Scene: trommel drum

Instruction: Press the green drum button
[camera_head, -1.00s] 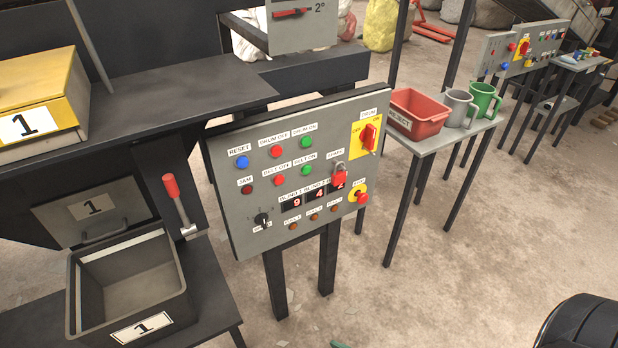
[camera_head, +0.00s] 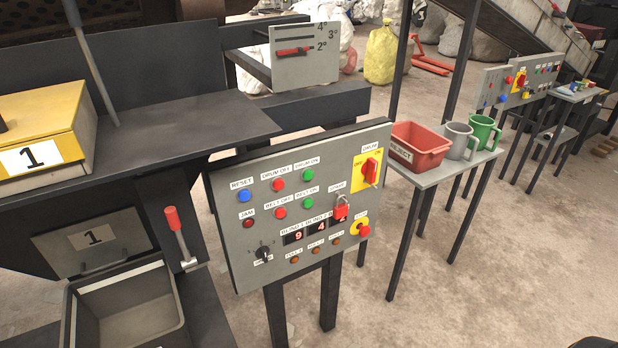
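The green drum button (camera_head: 308,175) is round and sits under the "DRUM ON" label, in the upper row of the grey control panel (camera_head: 235,262). The red drum-off button (camera_head: 279,185) is just left of it, and the green belt button (camera_head: 307,202) is just below. Nothing covers or touches the green drum button.
The panel also has a red drum switch (camera_head: 371,170) on a yellow plate, a red padlock (camera_head: 341,212) and a red stop button (camera_head: 363,229). A side table (camera_head: 432,177) holds a red reject bin (camera_head: 420,146) and two mugs. Floor is open at lower right.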

